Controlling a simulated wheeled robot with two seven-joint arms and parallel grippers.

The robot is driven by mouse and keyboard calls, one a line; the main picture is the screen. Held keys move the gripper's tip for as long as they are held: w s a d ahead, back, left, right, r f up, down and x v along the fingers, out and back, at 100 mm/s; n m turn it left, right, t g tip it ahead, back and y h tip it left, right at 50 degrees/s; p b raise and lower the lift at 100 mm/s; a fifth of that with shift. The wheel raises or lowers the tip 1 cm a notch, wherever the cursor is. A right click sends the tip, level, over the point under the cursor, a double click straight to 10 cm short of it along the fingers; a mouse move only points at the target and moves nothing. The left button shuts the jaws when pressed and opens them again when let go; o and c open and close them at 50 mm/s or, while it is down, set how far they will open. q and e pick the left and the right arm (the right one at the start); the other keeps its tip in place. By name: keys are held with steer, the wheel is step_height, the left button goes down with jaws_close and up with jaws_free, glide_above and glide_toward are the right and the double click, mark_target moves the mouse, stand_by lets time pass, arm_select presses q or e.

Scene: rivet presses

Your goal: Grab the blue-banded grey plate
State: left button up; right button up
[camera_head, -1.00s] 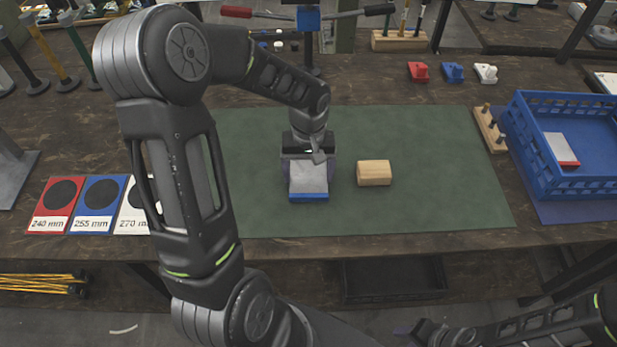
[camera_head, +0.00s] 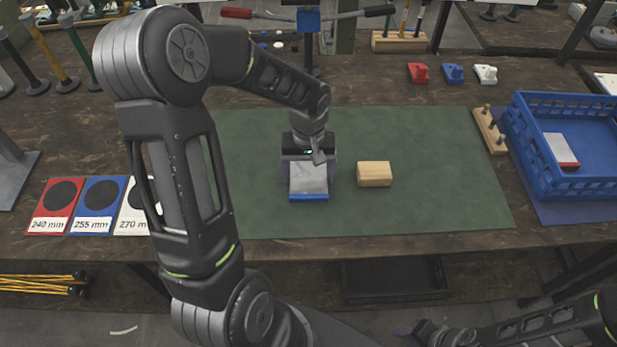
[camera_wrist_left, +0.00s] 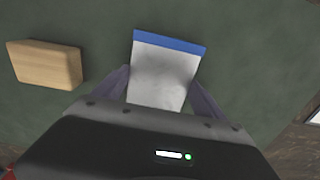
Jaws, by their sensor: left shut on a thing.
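The blue-banded grey plate (camera_head: 309,179) is on or just above the green mat, with its blue band along the edge facing me. My left gripper (camera_head: 308,166) reaches down over the plate and is shut on its two sides. In the left wrist view the plate (camera_wrist_left: 163,72) sits between the two fingers, its blue band pointing away from the gripper. I cannot tell whether the plate touches the mat. My right arm shows in part at the lower right; its fingertips are not clear.
A wooden block (camera_head: 374,174) lies on the green mat (camera_head: 430,200) right of the plate. A blue crate (camera_head: 548,184) at the right holds a red-banded plate (camera_head: 562,149). A wooden peg rack (camera_head: 490,130) stands beside it. Three labelled cards lie at the left. The mat's right part is clear.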

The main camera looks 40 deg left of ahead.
mark_target(309, 178)
arm_select(q)
steer(key=shift+r, duration=0.15)
step_height(309, 178, up, 10)
steer(key=shift+b, duration=0.4)
stand_by(0.7)
